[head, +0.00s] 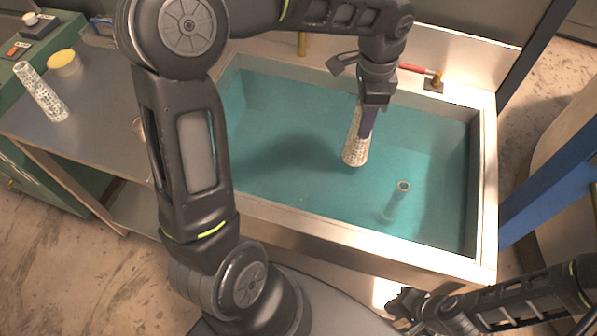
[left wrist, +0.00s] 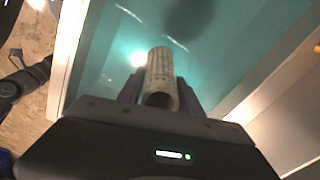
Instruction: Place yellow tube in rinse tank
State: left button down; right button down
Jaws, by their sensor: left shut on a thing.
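The tube (head: 356,140) is pale cream with a fine patterned surface. My left gripper (head: 367,118) is shut on its upper part and holds it tilted slightly from upright over the rinse tank (head: 489,150). The tank is a light-rimmed rectangular basin with teal water. The tube's lower end is inside the tank's outline; I cannot tell whether it touches the water. The left wrist view shows the tube (left wrist: 160,75) between the fingers, with teal water beyond. My right gripper (head: 404,302) is low, outside the tank's front; its jaw opening is unclear.
A short upright pipe (head: 397,200) stands in the tank at the front right. A red-handled valve (head: 424,74) is at the back rim. A blue post (head: 545,197) is at right.

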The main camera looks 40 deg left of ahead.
pick_arm(q)
jog(key=s+a+f+b, duration=0.3)
jog(key=a+f+b, duration=0.4)
jog(key=a, duration=0.1)
jog(key=s+a+f+b, duration=0.4)
jog(key=a+f+b, duration=0.4)
jog(key=shift+n+b, duration=0.3)
jog(key=shift+n, duration=0.1)
jog(key=shift+a, duration=0.1)
notch_tip(320, 180, down, 6)
jog(key=shift+w+f, duration=0.1)
jog(key=shift+f+b, duration=0.35)
jog(key=shift+f, duration=1.6)
